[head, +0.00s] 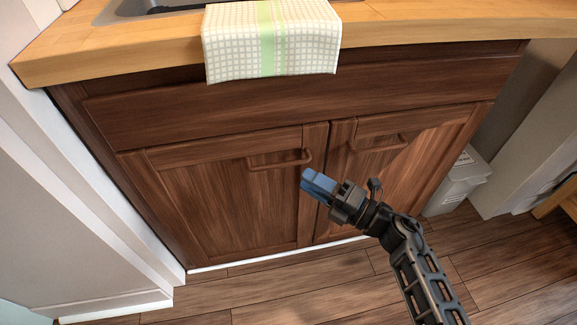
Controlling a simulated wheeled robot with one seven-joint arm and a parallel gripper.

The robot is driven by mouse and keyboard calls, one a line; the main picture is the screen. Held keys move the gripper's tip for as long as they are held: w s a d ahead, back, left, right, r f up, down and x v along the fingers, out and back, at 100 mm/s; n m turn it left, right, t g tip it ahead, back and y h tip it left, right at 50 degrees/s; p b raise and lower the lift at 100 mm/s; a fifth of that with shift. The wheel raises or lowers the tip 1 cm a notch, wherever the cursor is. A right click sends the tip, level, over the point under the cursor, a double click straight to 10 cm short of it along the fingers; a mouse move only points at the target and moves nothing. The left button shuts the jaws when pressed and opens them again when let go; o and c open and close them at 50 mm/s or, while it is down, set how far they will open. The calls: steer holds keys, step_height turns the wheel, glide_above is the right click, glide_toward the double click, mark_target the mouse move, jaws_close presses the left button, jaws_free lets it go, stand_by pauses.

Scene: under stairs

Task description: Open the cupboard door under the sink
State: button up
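Two brown wooden cupboard doors sit side by side under the counter and sink. The left door (220,205) and the right door (400,175) both look shut, with a thin seam between them. The left door has a horizontal wooden bar handle (279,161) near its top right. The right door has a similar handle (378,145) near its top left. My gripper (310,181) has blue fingers and is in front of the doors near the seam, just below the left handle's right end. It appears apart from the handle. Whether its fingers are open is unclear.
A wooden counter (150,50) overhangs the cupboard, with the sink (160,6) set in it and a checked towel (235,50) over its edge. A white wall stands close on the left. A grey bin (458,184) stands at right. The wooden floor (300,290) in front is clear.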

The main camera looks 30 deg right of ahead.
mark_target(287, 169)
steer(key=x, duration=0.7)
steer(key=shift+b, duration=0.35)
steer(key=shift+s, duration=0.1)
jaws_close()
stand_by(1.0)
